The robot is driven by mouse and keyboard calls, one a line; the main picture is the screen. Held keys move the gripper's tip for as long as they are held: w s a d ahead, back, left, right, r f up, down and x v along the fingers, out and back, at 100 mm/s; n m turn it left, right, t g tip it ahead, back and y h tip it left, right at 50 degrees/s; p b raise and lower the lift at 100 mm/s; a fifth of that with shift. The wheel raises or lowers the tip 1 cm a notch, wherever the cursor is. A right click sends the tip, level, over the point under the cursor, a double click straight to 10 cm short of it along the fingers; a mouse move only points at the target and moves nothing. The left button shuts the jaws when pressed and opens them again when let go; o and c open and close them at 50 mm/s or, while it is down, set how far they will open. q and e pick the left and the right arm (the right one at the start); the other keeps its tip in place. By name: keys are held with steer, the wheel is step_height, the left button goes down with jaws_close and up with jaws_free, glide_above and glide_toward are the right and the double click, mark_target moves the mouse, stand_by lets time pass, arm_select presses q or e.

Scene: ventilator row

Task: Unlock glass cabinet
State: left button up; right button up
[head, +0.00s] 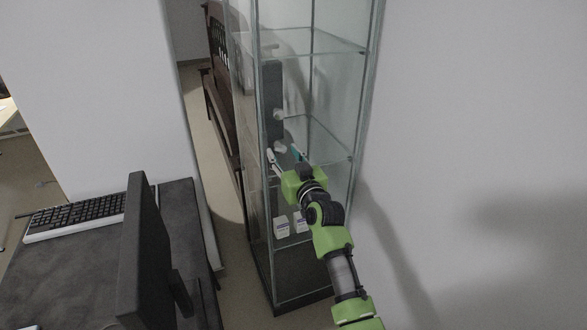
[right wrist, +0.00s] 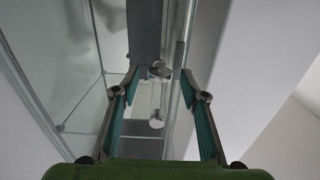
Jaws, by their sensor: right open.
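The glass cabinet (head: 330,90) stands upright in the middle of the head view, with clear panes and metal edges. A dark grey upright plate (head: 273,85) shows at its front, with a small round light knob (head: 279,114) and a second one lower, close to my gripper. My right gripper (head: 285,153) is open in front of the plate. In the right wrist view its fingers (right wrist: 161,82) are spread, with a metallic knob (right wrist: 159,69) and a lower pale knob (right wrist: 156,119) seen between them. I cannot tell whether they touch. My left gripper is out of view.
Small white boxes (head: 281,227) sit on a low shelf inside the cabinet. A dark desk (head: 75,265) with a monitor (head: 145,255) and keyboard (head: 80,214) is at the left. A dark wooden bench (head: 224,110) stands behind. A plain wall (head: 480,130) fills the right.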

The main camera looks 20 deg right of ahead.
steer(key=s, duration=0.9)
steer(key=shift+s+d, duration=0.15)
step_height(320, 180, down, 22)
steer(key=s+a+g, duration=0.3)
steer(key=g, duration=0.1)
steer(key=s+f+g, duration=0.2)
steer(key=s+f, duration=0.2)
steer(key=f, duration=0.3)
steer(key=s+f+n+g, duration=0.1)
steer(key=s+f, duration=0.3)
steer(key=f, duration=0.3)
steer(key=s+f+g, duration=0.2)
steer(key=s+f, duration=0.3)
steer(key=f, duration=0.3)
steer(key=s+f+g, duration=0.4)
steer(key=s+f, duration=1.1)
steer(key=s, duration=0.5)
steer(key=s+d+f+g, duration=0.1)
steer(key=s+f+g, duration=0.1)
steer(key=s, duration=0.9)
steer(key=s+d+f+n+g, duration=0.1)
steer(key=s+f, duration=0.4)
steer(key=s, duration=0.6)
steer(key=shift+s+d+g+h, duration=0.35)
steer(key=shift+d+g, duration=0.15)
steer(key=shift+d, duration=0.3)
steer(key=shift+w, duration=0.1)
steer(key=shift+c, duration=0.6)
